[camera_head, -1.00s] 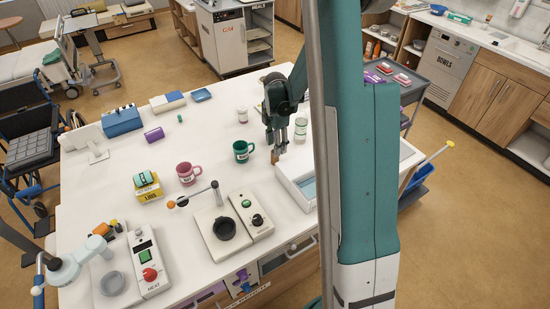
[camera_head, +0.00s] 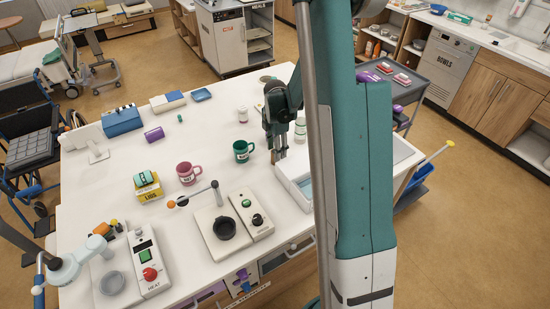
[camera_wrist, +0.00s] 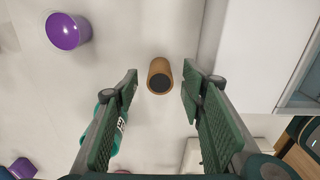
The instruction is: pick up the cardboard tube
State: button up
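The cardboard tube (camera_wrist: 160,76) is a short brown cylinder with a dark open end facing the camera in the wrist view. It stands on the white tabletop. My gripper (camera_wrist: 161,84) is open, with its two green fingers apart to the left and right of the tube in the picture. Bare space shows between the tube and each finger, and nothing is held. In the head view my gripper (camera_head: 278,157) points down over the table, just left of a white tray, and the tube cannot be made out clearly there.
The white tray (camera_head: 290,182) is close on the right. A white-and-green jar (camera_head: 300,128) stands behind. A purple cup (camera_wrist: 67,30) shows in the wrist view.

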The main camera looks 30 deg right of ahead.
jog(key=shift+a+f, duration=0.1)
jog(key=shift+f, duration=2.35)
jog(key=c, duration=0.9)
